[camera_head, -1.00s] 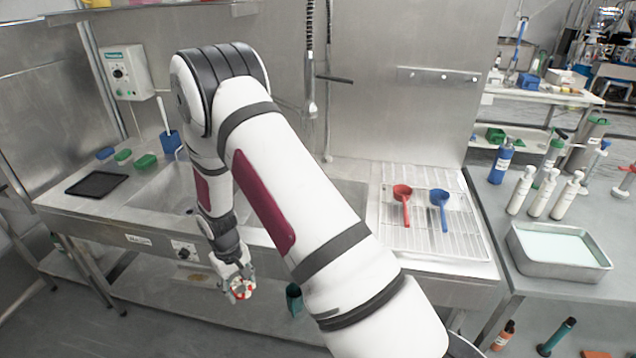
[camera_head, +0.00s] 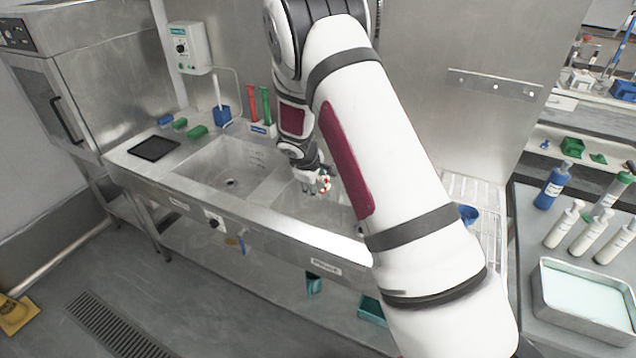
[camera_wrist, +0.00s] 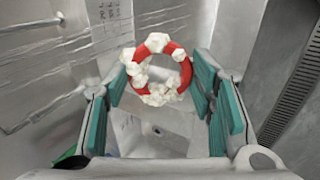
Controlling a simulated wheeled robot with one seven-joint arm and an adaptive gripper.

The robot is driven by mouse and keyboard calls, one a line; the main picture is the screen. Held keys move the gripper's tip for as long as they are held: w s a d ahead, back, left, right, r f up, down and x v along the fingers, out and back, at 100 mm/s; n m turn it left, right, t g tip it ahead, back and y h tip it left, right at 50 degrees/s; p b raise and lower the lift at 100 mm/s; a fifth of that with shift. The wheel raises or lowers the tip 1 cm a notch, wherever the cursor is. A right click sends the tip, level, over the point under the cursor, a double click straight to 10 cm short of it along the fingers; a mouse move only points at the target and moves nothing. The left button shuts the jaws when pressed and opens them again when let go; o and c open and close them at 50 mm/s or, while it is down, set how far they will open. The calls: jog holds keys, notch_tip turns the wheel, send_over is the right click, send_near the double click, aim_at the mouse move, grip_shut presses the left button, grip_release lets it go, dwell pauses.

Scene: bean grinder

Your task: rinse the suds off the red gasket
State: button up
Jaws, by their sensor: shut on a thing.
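The red gasket (camera_wrist: 184,74) is a ring with clumps of white suds (camera_wrist: 158,95) on its top, left and lower parts. My gripper (camera_wrist: 160,72) is shut on it, with the gasket between its teal pads. In the head view my gripper (camera_head: 318,183) holds the gasket (camera_head: 325,184) over the right part of the sink. The left basin (camera_head: 215,165) has a drain. No running water shows. My arm hides much of the right basin and the wall behind it.
The sink's front edge (camera_head: 270,232) runs below my gripper. A black tray (camera_head: 154,148), sponges (camera_head: 197,132) and red and green brushes (camera_head: 252,103) are at the back left. A drying rack with a blue scoop (camera_head: 468,215), bottles and a liquid-filled metal pan (camera_head: 590,292) are on the right.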

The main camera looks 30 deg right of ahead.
aim_at(322, 177)
jog(key=w+d+b, duration=0.1)
jog(key=w+d+f, duration=0.1)
jog(key=d, duration=0.1)
jog(key=shift+w+b, duration=0.3)
jog(key=shift+b, duration=0.05)
jog(key=w+d+f+b, duration=0.1)
jog(key=w+d+b, duration=0.4)
jog(key=d, duration=0.2)
jog(key=shift+w+f, duration=0.2)
jog(key=shift+f, duration=0.15)
jog(key=shift+s+d, duration=0.15)
dwell(0.5)
jog(key=shift+s+d, duration=0.25)
jog(key=shift+s, duration=0.1)
jog(key=shift+w, duration=0.1)
jog(key=shift+w+a, duration=0.4)
jog(key=shift+w, duration=0.05)
